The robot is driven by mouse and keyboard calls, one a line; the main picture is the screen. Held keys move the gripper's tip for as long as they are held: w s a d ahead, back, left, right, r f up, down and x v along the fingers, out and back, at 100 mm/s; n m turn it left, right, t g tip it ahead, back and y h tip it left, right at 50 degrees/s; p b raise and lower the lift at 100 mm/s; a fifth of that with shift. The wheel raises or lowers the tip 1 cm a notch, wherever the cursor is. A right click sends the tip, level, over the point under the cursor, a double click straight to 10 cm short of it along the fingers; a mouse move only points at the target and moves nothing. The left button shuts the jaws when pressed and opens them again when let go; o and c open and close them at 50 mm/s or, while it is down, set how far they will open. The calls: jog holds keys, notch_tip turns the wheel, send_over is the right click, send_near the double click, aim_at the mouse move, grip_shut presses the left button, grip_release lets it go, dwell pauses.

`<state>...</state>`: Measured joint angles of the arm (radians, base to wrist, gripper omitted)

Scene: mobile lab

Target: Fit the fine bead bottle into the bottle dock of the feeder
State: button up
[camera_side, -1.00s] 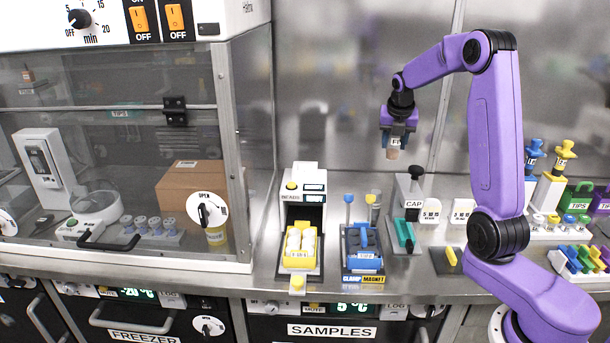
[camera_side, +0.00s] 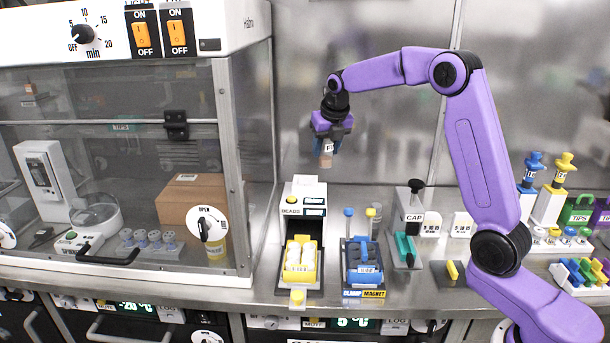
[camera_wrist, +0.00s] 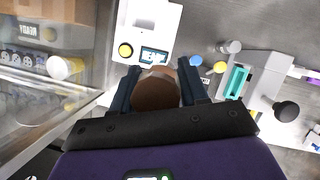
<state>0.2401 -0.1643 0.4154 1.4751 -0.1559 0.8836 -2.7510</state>
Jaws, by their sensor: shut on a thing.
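My gripper (camera_side: 328,128) is shut on a small bottle (camera_side: 326,157), held upright in the air with a label starting with "F" and a brownish lower part. In the wrist view the bottle (camera_wrist: 156,90) shows as a brown round end between the two dark fingers (camera_wrist: 158,88). The feeder (camera_side: 302,203) is a white unit marked BEADS with a yellow button and a small display, on the bench below and slightly left of the gripper. It also shows in the wrist view (camera_wrist: 150,20).
A yellow tray (camera_side: 316,262) with white rounded items sits in front of the feeder. A blue clamp-magnet rack (camera_side: 347,272) stands to its right, then a CAP station (camera_side: 414,217). The glass-fronted cabinet (camera_side: 226,150) rises close on the left.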

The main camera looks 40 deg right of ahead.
jog(key=shift+w+d+f, duration=0.25)
jog(key=shift+w+f, duration=1.15)
jog(key=shift+w, duration=0.3)
jog(key=shift+w+d+f, duration=0.3)
jog(key=shift+w+f, duration=1.15)
jog(key=shift+w, duration=0.25)
jog(key=shift+w+d+f, duration=0.25)
jog(key=shift+w+f, duration=1.15)
jog(key=shift+w, duration=0.3)
jog(key=shift+f, duration=1.4)
jog(key=shift+f, duration=0.15)
jog(key=o, duration=1.2)
jog(key=shift+c, duration=0.2)
jog(key=v, duration=1.2)
jog(key=shift+s, duration=0.15)
